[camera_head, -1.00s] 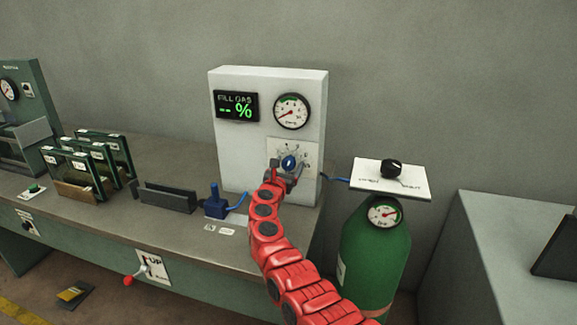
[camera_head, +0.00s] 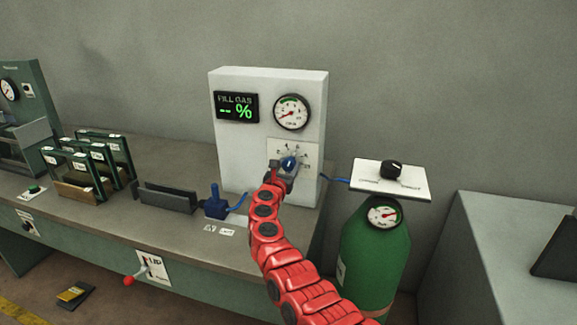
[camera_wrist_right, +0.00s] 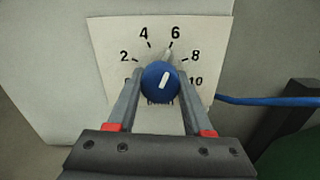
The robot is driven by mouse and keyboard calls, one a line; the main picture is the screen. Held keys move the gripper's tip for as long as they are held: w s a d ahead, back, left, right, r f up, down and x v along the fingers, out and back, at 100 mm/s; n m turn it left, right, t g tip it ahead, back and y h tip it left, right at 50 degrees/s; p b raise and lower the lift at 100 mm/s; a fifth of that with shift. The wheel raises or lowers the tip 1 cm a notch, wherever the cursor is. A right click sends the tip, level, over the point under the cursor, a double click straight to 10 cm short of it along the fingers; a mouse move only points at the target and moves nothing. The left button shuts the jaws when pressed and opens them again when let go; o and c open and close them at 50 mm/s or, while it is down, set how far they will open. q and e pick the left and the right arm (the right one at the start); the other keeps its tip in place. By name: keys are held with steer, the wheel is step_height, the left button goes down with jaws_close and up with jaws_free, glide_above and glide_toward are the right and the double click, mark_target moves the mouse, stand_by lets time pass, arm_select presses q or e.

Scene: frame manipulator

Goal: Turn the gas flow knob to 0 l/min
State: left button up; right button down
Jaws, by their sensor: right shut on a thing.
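The gas flow knob (camera_wrist_right: 160,83) is blue and round with a white line. In the right wrist view its line and a grey pointer above it point up and slightly right, near the 6. It sits on a white dial plate (camera_wrist_right: 112,34) marked from 2 to 10; the mark at lower left is partly hidden by a finger. The knob also shows in the head view (camera_head: 289,163), on the white fill gas box (camera_head: 232,167). My right gripper (camera_wrist_right: 160,88) is shut on the knob, one finger on each side. My left gripper is out of view.
A green gas cylinder (camera_head: 378,249) with a black knob (camera_head: 391,169) on a white plate stands to the right. A blue valve (camera_head: 215,204) and framed panes (camera_head: 88,165) stand left on the bench (camera_head: 170,228).

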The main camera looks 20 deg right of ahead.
steer(key=n+p, duration=0.2)
steer(key=n, duration=0.2)
steer(key=shift+r, duration=0.2)
steer(key=n+p, duration=0.3)
steer(key=n, duration=0.2)
steer(key=shift+n+p, duration=0.35)
steer(key=shift+n, duration=0.05)
steer(key=n+p, duration=0.2)
steer(key=n, duration=0.2)
steer(key=shift+d, duration=0.1)
steer(key=n+p, duration=0.1)
steer(key=n, duration=0.3)
steer(key=shift+p, duration=0.3)
steer(key=shift+n, duration=1)
steer(key=shift+f+n, duration=0.1)
steer(key=shift+n, duration=0.8)
steer(key=n+b, duration=0.3)
steer(key=n, duration=0.1)
steer(key=shift+f, duration=0.1)
steer(key=shift+n+b, duration=0.45)
steer(key=shift+n, duration=0.05)
steer(key=shift+r, duration=0.2)
